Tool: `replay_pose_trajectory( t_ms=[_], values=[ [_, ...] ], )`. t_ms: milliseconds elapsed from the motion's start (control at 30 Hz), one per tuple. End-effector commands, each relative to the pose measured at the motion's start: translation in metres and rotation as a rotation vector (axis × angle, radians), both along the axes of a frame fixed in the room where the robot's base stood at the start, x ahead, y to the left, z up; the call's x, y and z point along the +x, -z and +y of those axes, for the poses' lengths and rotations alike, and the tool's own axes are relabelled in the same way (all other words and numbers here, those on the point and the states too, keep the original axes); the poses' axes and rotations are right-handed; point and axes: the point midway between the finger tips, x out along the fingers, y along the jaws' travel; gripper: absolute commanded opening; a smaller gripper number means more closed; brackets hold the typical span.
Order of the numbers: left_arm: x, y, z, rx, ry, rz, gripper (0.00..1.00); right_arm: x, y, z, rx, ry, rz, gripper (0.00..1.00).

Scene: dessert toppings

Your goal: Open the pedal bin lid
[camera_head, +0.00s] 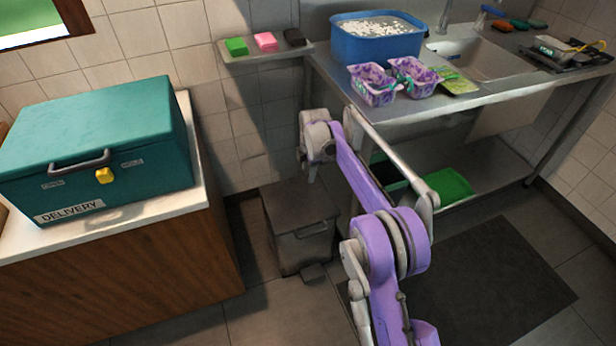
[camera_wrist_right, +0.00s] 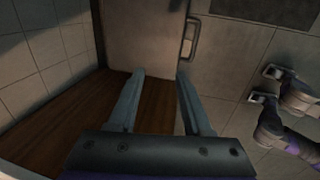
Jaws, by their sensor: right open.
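The pedal bin (camera_head: 289,245) is a dark grey box on the floor between the wooden cabinet and the sink table. Its flat lid (camera_head: 298,203) looks shut. A handle (camera_head: 312,229) is on its front and a small pedal (camera_head: 313,272) sits low in front. My right gripper (camera_head: 312,174) hangs above the back of the lid, small and partly hidden by its wrist. In the right wrist view its two fingers (camera_wrist_right: 160,76) are apart and empty, with the bin's top (camera_wrist_right: 143,35) and handle (camera_wrist_right: 190,38) beyond them. My left gripper is not seen.
A teal delivery box (camera_head: 100,150) stands on the cabinet (camera_head: 120,275) at left. The sink table (camera_head: 455,105) at right carries a blue tub (camera_head: 376,42) and purple patterned containers (camera_head: 372,84). A dark mat (camera_head: 490,285) lies on the floor. A wall shelf (camera_head: 265,52) is above the bin.

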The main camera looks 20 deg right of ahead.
Motion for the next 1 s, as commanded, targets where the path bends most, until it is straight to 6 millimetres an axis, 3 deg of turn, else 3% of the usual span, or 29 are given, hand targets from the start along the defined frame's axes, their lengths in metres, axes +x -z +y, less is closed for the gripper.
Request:
replay_pose_trajectory(
  t_ms=[667,833,1000],
  values=[
    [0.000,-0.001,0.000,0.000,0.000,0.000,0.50,-0.004,-0.011,0.001,0.003,0.014,-0.002,0.49],
    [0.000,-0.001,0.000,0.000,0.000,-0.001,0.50,-0.031,-0.040,0.010,0.027,0.149,-0.020,0.49],
    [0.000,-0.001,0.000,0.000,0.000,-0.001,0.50,-0.089,-0.078,0.024,0.080,0.399,-0.051,0.49]
  ],
)
